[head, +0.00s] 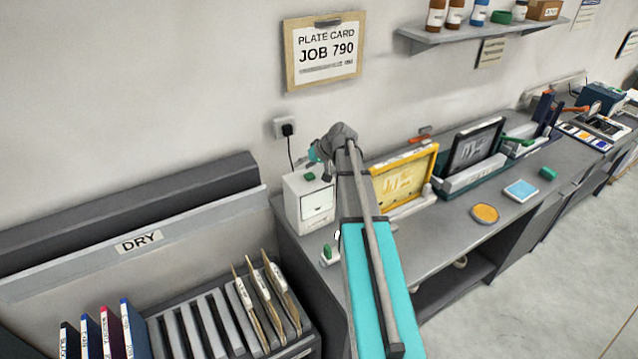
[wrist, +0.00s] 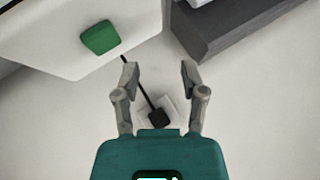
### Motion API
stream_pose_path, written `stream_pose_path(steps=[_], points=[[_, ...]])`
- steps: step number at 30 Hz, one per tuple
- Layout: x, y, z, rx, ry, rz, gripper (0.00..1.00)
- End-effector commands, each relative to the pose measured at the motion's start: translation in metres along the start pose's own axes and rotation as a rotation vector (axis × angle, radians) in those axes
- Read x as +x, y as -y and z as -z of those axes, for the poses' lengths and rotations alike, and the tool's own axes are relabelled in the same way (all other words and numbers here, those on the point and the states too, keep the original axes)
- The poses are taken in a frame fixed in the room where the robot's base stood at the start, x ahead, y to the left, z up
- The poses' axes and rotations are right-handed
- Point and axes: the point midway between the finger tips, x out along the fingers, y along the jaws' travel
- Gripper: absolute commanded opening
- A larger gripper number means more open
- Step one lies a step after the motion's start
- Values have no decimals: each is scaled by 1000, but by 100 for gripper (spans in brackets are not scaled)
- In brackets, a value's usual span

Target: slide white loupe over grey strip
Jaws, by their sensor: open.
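My gripper (wrist: 160,80) is open, its two fingers apart with nothing between them. In the head view the wrist end of my arm (head: 318,152) is near the wall, above and behind a white box, and the fingertips are hard to make out. A small white block with a green knob (head: 328,256) sits on the near left end of the bench, partly beside my arm; I cannot tell whether it is the white loupe. I cannot make out the grey strip with certainty in either view.
The white box (head: 311,204) has a green knob, also seen in the wrist view (wrist: 100,37). A black plug (wrist: 158,117) and cord are on the wall. A yellow frame (head: 405,178) and dark frame (head: 474,147) stand along the bench. A dry rack (head: 210,325) is at left.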

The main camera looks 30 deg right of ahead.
Motion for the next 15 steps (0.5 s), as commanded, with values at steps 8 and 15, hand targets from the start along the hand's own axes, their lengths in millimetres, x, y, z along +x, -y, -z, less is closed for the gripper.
stream_pose_path(steps=[8,15], points=[[47,46,-88,-24,167,-74,60],[80,83,-183,-53,337,-197,60]])
